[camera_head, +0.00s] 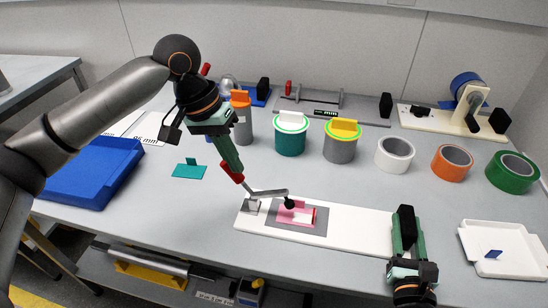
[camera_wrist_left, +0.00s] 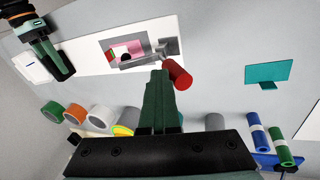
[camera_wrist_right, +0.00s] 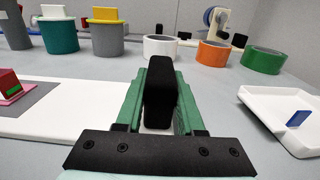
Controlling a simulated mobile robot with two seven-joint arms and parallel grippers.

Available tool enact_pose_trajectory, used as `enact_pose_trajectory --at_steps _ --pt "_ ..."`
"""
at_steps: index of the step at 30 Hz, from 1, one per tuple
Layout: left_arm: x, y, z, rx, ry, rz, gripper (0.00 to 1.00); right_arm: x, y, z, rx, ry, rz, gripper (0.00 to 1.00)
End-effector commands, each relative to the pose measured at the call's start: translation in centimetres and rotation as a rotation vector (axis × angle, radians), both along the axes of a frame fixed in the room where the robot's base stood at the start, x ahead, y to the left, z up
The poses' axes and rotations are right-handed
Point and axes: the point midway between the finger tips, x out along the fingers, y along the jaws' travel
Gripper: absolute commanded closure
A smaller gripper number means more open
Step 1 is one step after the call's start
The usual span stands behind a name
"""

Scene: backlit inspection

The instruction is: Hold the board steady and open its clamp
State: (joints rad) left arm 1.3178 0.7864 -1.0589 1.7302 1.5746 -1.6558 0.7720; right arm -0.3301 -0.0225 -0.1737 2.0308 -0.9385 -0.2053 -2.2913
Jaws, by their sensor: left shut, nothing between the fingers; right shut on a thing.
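The white board (camera_head: 355,228) lies on the table. A pink piece (camera_head: 297,216) sits on its grey patch. The clamp (camera_head: 268,193) stands at the board's left end: a grey lever with a black tip above the pink piece and a red handle (camera_head: 232,173). My left gripper (camera_head: 237,170) is shut and empty, its fingertips right beside the red handle; the left wrist view shows the handle (camera_wrist_left: 178,74) next to the closed fingers. My right gripper (camera_head: 405,225) is shut on a black grip (camera_wrist_right: 159,90) at the board's right end.
A white tray (camera_head: 480,262) with a blue piece lies to the right. Tape rolls (camera_head: 394,154) and lidded pots (camera_head: 290,138) stand behind the board. A teal piece (camera_head: 189,170) and a blue bin (camera_head: 90,172) are at left.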

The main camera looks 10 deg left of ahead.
Motion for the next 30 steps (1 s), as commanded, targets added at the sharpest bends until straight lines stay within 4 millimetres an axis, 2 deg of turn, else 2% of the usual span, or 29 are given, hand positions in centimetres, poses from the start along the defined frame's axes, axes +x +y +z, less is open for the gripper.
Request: enact_pose_trajectory --at_steps 1,9,15,21,30 --pt "0.0 0.9 -0.4 -0.036 0.003 0.01 1.0 -0.1 -0.2 -0.7 -0.001 0.016 -0.006 1.0" --pt "0.0 3.2 -1.6 -0.156 0.008 0.009 1.0 -0.1 -0.2 -0.7 -0.002 0.016 -0.006 1.0" --pt "0.0 4.5 -2.7 -0.407 0.011 0.008 1.0 -0.1 -0.2 -0.7 -0.002 0.016 -0.006 1.0" --pt "0.1 5.6 -3.8 -0.473 0.004 0.006 1.0 -0.1 -0.2 -0.7 -0.002 0.016 -0.006 1.0" --pt "0.2 6.8 -5.9 -0.679 0.005 0.005 1.0 -0.1 -0.2 -0.7 -0.002 0.016 -0.006 1.0"
